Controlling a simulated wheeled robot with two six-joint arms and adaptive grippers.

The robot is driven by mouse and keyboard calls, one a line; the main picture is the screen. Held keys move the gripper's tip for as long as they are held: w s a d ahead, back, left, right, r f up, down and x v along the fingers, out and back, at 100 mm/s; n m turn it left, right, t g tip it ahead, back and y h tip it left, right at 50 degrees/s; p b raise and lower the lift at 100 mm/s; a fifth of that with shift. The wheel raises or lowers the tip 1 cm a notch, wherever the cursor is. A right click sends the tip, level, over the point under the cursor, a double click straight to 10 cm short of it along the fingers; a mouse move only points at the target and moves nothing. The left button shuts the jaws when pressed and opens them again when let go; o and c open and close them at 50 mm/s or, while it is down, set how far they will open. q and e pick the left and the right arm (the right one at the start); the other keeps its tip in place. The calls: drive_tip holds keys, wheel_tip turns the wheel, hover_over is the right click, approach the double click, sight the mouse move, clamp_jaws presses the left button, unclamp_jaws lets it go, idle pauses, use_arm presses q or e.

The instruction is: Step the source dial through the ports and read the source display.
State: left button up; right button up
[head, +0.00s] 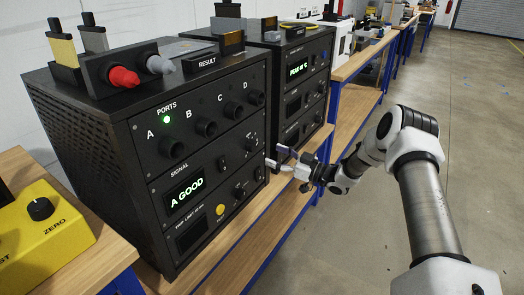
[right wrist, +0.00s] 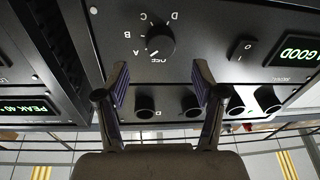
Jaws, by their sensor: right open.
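The source dial (right wrist: 160,45) is a black knob with letters A to D around it, on the black panel; its light mark appears to face A. It also shows in the head view (head: 251,142), small. My right gripper (head: 276,158) is open in front of the panel; in the right wrist view its fingertips (right wrist: 162,75) are spread, with the dial ahead between them. The source display (head: 186,196) reads "A GOOD" in the head view. The ports (head: 205,127) are round sockets marked A to D, with a green lamp lit above A.
Red and grey plugs (head: 124,77) lie in a holder on top of the cabinet. A second cabinet (head: 300,70) with a green display stands just to the right. A yellow box (head: 48,235) with a ZERO knob is at lower left. The floor at right is open.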

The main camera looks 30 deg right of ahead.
drive_tip(key=v, duration=0.5)
idle(0.3)
drive_tip(key=s+a+f+g+p, duration=0.1)
drive_tip(key=a+f+g, duration=0.15)
drive_tip(key=a, duration=0.55)
drive_tip(key=s+a+f+m+g+p, duration=0.1)
drive_tip(key=a+f, duration=0.3)
drive_tip(key=a, duration=0.4)
drive_tip(key=s+a+f+g+p, duration=0.15)
drive_tip(key=a+f, duration=0.25)
drive_tip(key=a, duration=0.4)
drive_tip(key=s+a+f+m+g+h, duration=0.2)
drive_tip(key=s+a+f+g, duration=0.4)
drive_tip(key=s, duration=0.4)
drive_tip(key=s+d+f+m+g+h, duration=0.1)
drive_tip(key=s+g+h, duration=0.1)
drive_tip(key=s, duration=0.5)
drive_tip(key=s+d+f+m+g+h, duration=0.1)
drive_tip(key=s+d+f+g+h, duration=0.1)
drive_tip(key=s, duration=0.6)
drive_tip(key=s+d+f+m+g+h+p, duration=0.1)
drive_tip(key=s+d+m+g+h, duration=0.1)
drive_tip(key=s, duration=0.5)
drive_tip(key=shift+s+f+h, duration=0.25)
drive_tip(key=shift+s+h, duration=0.05)
drive_tip(key=shift+a, duration=0.1)
